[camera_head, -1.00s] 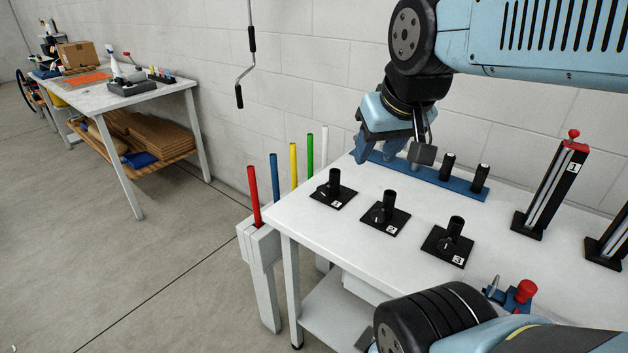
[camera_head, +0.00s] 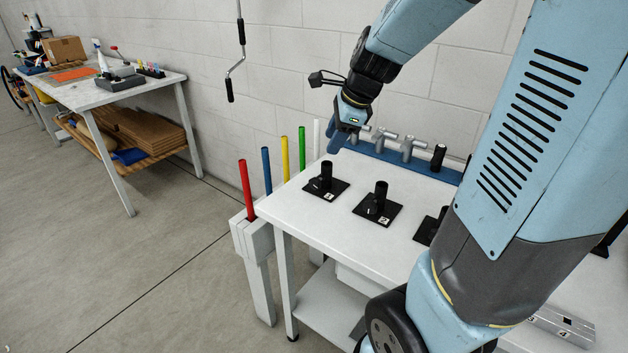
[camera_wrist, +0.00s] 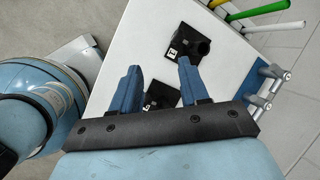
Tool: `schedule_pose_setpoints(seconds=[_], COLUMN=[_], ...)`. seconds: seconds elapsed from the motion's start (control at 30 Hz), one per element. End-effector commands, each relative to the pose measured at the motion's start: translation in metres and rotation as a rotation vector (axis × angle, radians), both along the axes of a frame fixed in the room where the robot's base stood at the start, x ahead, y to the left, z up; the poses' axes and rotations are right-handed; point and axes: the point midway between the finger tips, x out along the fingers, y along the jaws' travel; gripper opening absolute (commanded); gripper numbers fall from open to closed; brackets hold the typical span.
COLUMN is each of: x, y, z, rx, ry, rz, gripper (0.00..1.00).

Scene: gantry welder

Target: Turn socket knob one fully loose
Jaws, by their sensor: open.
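Socket one is a black upright tube on a square black plate marked 1 (camera_head: 326,182), at the left end of the row on the white table. A small knob (camera_head: 315,184) appears on the left side of its tube. In the wrist view socket one (camera_wrist: 181,45) lies beyond my fingertips, and its knob cannot be made out. My gripper (camera_head: 338,142) is above the table's back edge, behind and above socket one, touching nothing. Its two blue fingers (camera_wrist: 160,65) are apart and empty. Socket two (camera_head: 378,206) stands to the right; socket three (camera_head: 428,230) is partly hidden by my arm.
A blue rack (camera_head: 376,152) along the wall holds grey metal T-shaped pieces (camera_head: 411,146) and a black post (camera_head: 438,158). Coloured rods (camera_head: 266,170) stand upright at the table's left end. A crank (camera_head: 235,60) hangs by the wall.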

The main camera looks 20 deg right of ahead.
Motion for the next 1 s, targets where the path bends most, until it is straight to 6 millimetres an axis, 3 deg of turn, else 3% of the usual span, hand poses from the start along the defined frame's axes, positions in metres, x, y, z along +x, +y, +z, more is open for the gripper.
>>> schedule_pose_setpoints(seconds=[0.2, 0.4, 0.67, 1.0], x=[0.040, 0.055, 0.063, 0.078], y=[-0.012, -0.019, -0.016, -0.005], z=[-0.039, -0.056, -0.075, -0.123], rx=[0.145, 0.203, 0.212, 0.211], ry=[0.133, 0.182, 0.192, 0.192], rz=[-0.422, -0.615, -0.646, -0.645], gripper=[0.45, 0.45, 0.45, 0.45])
